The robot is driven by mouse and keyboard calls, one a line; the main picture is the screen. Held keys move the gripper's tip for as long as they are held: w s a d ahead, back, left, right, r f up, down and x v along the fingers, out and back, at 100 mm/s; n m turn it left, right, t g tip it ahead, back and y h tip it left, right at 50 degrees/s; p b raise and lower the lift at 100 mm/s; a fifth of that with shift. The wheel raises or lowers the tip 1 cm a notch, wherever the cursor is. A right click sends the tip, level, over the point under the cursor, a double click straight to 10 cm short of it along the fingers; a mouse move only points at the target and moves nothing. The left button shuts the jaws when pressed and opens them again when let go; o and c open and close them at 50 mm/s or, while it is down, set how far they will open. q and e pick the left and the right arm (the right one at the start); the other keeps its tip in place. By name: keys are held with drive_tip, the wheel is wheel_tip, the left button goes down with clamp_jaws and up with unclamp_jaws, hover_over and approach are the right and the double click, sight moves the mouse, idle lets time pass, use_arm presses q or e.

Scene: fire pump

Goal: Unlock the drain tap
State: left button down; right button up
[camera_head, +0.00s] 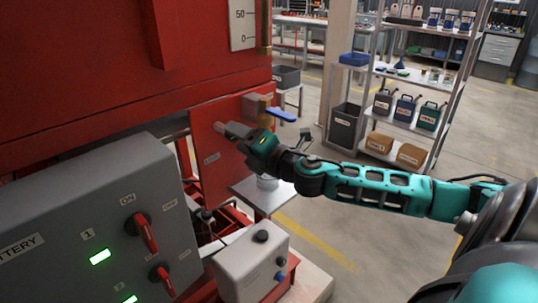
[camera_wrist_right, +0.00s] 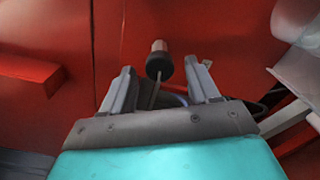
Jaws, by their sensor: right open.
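A knob with a dark end and pinkish body (camera_wrist_right: 158,62) on a thin rod shows between and beyond the fingertips. I cannot tell whether it is part of the tap or whether the fingers touch it. My left gripper is not in view.
A grey battery switch box (camera_head: 70,225) with red handles stands at the lower left. A white box (camera_head: 240,268) with knobs is below the gripper. A small table (camera_head: 245,190) stands under the arm. Shelves (camera_head: 400,125) stand behind; the floor right of the tap is open.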

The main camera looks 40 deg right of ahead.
drive_tip(key=s, duration=1)
drive_tip(key=shift+s+d, duration=0.2)
drive_tip(key=shift+d, duration=0.15)
idle(0.5)
